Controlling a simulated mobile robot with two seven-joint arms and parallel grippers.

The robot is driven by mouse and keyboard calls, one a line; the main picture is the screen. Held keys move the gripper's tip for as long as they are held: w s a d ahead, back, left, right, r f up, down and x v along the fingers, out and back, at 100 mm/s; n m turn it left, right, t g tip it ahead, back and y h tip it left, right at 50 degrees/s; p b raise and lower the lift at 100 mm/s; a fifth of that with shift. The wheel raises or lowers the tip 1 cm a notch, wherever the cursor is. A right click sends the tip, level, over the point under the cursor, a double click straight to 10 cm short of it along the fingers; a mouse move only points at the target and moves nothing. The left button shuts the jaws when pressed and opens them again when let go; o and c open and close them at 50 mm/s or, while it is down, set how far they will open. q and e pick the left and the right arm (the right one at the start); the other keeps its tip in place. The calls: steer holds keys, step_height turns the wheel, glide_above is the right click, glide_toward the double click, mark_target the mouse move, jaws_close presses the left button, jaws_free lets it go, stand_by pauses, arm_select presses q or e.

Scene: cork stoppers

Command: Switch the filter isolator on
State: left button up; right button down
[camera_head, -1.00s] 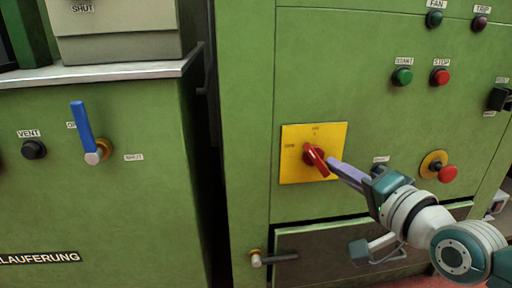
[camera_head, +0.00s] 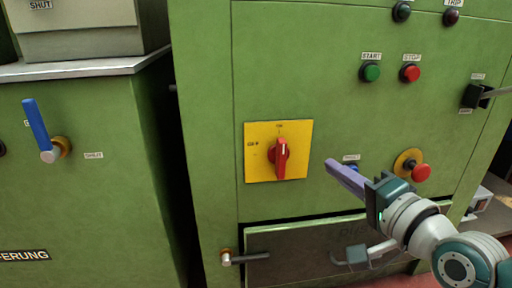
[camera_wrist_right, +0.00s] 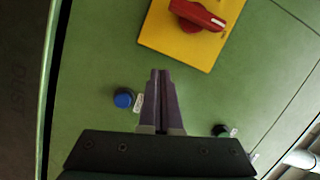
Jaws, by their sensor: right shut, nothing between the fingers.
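The filter isolator is a red rotary handle (camera_head: 281,158) on a yellow plate (camera_head: 258,173) on the green cabinet. The handle stands upright in the head view, its white mark towards the label at the top of the plate. In the right wrist view the red handle (camera_wrist_right: 197,15) and yellow plate (camera_wrist_right: 185,42) are at the top, beyond the fingertips. My right gripper (camera_head: 331,165) is right of the plate, apart from the handle, its purple fingers closed and empty. It also shows in the wrist view (camera_wrist_right: 160,75). My left gripper is out of view.
Green start (camera_head: 370,72) and red stop (camera_head: 410,73) buttons sit above right. A red mushroom button (camera_head: 421,172) on yellow is right of my gripper, and a blue button (camera_head: 351,167) is just behind it. A lower door with a lever (camera_head: 245,257) is below. A blue-handled valve (camera_head: 37,126) is left.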

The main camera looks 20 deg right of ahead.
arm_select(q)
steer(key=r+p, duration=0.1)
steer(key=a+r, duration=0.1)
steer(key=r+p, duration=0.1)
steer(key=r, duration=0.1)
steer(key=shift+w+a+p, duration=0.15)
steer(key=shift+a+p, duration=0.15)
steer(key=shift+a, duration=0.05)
arm_select(e)
steer(key=s+a, duration=0.1)
steer(key=s, duration=0.7)
steer(key=shift+a, duration=0.2)
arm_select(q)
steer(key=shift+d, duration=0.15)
arm_select(e)
steer(key=shift+s+d+r, duration=0.1)
